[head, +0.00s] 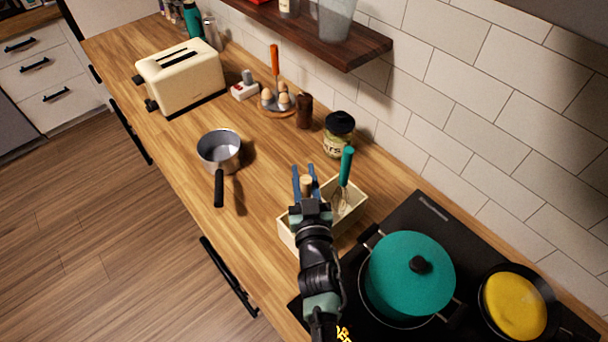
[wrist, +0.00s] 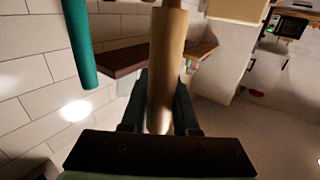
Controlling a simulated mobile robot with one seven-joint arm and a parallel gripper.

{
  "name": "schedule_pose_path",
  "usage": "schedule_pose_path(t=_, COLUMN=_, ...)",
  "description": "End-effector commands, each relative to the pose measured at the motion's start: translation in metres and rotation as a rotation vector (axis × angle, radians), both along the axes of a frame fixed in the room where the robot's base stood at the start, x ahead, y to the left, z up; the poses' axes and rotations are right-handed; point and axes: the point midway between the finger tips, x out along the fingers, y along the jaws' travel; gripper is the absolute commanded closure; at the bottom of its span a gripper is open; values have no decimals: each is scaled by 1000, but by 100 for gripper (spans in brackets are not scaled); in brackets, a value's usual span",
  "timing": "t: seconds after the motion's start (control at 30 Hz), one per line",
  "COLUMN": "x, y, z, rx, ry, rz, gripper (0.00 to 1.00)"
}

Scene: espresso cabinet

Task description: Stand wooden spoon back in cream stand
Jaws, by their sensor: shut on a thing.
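The wooden spoon shows as a pale round handle end (head: 306,184) between the fingers of my gripper (head: 305,172) in the head view. In the wrist view its pale handle (wrist: 168,60) runs lengthwise between the dark fingers. My gripper is shut on the spoon over the cream stand (head: 284,228). My gripper and arm hide the spoon's lower part and part of the stand, so I cannot tell how far the spoon is inside. A whisk with a teal handle (head: 346,166) stands in the stand's right part; its handle also shows in the wrist view (wrist: 80,45).
A teal pot (head: 408,280) and a pan with yellow contents (head: 515,302) are on the black hob at right. A saucepan (head: 219,150) is left of the stand. A jar (head: 339,135) stands behind it by the wall. A wooden shelf (head: 340,38) hangs above.

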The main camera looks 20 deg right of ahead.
Motion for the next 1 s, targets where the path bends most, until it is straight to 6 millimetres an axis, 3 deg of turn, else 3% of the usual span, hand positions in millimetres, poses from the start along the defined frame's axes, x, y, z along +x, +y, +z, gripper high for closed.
schedule_pose_path(t=0.07, x=0, y=0, z=-4, rx=0, ry=0, rz=0, gripper=100)
schedule_pose_path(t=0.1, x=0, y=0, z=-3, rx=0, ry=0, rz=0, gripper=64)
schedule_pose_path(t=0.23, x=0, y=0, z=-3, rx=0, ry=1, rz=0, gripper=42)
schedule_pose_path(t=0.63, x=-2, y=0, z=2, rx=1, ry=1, rz=0, gripper=42)
schedule_pose_path(t=1.0, x=-63, y=16, z=-2, rx=1, ry=3, rz=2, gripper=42)
